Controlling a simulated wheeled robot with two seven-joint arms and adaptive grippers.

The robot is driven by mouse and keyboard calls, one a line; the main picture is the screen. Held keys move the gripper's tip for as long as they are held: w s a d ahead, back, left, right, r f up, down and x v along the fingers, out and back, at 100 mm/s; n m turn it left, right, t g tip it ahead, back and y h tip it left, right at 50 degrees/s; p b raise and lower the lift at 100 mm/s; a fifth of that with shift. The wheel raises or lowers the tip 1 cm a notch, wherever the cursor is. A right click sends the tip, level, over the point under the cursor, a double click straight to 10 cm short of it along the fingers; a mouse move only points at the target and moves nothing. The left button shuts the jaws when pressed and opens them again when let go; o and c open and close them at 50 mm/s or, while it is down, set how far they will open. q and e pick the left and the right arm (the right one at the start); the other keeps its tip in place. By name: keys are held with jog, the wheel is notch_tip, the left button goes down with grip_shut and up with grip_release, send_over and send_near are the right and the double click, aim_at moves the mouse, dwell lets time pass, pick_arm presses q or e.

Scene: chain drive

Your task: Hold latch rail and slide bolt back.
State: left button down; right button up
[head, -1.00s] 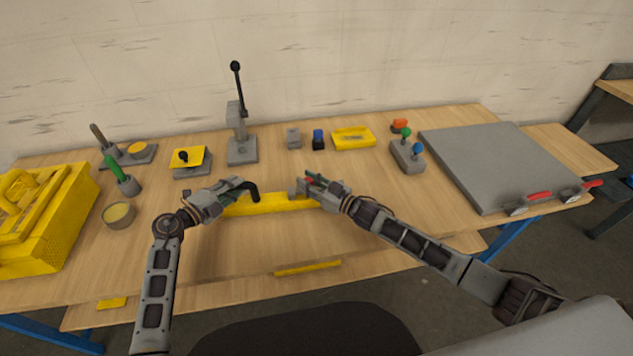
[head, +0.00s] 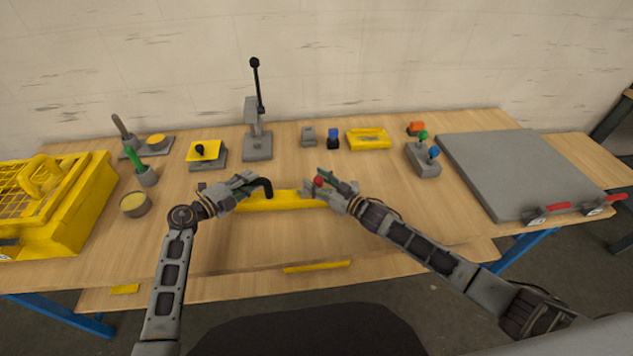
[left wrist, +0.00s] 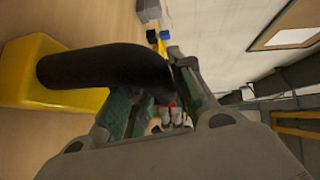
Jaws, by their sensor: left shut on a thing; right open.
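The yellow latch rail (head: 285,200) lies across the bench in front of me. A black curved handle (head: 268,186) rises from its left end; the handle (left wrist: 105,68) and rail (left wrist: 55,85) fill the left of the left wrist view. My left gripper (head: 255,184) is shut on this handle. A red knob (head: 319,181), seemingly the bolt's, shows near the rail's right end. My right gripper (head: 325,182) is open there, its fingers close around the knob. I cannot tell whether they touch it. The bolt's body is mostly hidden by that gripper.
A yellow crate (head: 75,215) is at left, a grey plate (head: 520,172) at right. Bench in front of the rail is clear.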

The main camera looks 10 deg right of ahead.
jog(key=shift+d, duration=0.1)
jog(key=v, duration=1.2)
dwell(0.4)
dwell(0.4)
pick_arm(q)
jog(key=c, duration=1.1)
grip_release()
jog(key=shift+c, duration=0.2)
jog(key=shift+a, duration=0.1)
jog(key=v, duration=1.2)
